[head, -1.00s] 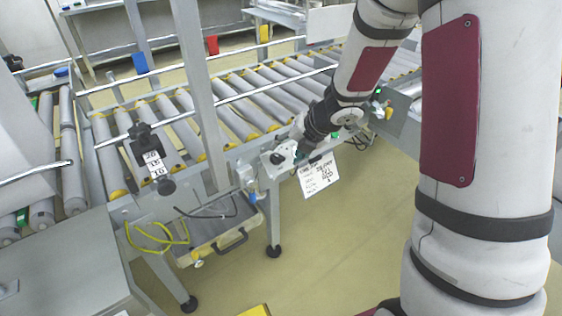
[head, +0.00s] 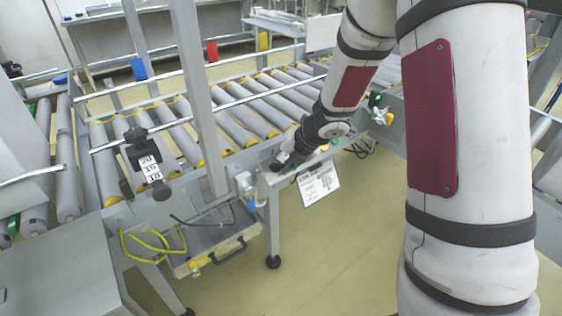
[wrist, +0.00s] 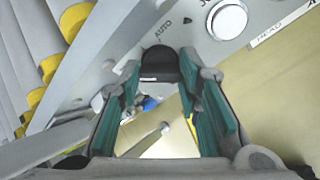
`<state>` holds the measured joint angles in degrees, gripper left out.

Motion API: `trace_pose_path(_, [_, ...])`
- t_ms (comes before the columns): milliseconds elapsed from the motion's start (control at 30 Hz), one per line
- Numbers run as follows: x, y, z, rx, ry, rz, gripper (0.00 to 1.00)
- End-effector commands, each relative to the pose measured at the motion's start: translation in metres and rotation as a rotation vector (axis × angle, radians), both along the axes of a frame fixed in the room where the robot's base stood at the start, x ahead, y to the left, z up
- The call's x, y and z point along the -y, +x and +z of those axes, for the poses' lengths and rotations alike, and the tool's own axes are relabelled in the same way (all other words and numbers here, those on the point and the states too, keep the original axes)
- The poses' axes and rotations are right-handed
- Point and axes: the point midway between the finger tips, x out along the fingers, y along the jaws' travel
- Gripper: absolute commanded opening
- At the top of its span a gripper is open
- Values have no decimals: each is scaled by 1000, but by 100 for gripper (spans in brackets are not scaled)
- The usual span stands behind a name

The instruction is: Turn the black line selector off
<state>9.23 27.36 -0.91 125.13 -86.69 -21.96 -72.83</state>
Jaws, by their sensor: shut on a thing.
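The black line selector (wrist: 160,66) is a dark knob on a grey control panel (wrist: 125,50). In the wrist view it sits between the far ends of my gripper's teal-padded fingers (wrist: 158,78). My gripper is shut on it. The panel is printed AUTO beside the knob, with a round white button (wrist: 228,20) to its right. In the head view my gripper (head: 283,160) is down at the panel box on the conveyor's near side and hides the selector. The knob's pointing direction is unclear.
A printed sign (head: 318,183) hangs below the panel. A drawer-like tray (head: 222,240) is at lower left. Open floor (head: 340,260) lies in front.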

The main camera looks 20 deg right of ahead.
Motion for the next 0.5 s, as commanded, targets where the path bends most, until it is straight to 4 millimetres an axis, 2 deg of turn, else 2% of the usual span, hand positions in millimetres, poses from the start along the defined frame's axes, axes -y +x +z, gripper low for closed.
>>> trace_pose_path(267, [0, 0, 0, -10, 29, -36, 4])
trace_pose_path(500, [1, -1, 0, -42, 123, -145, 4])
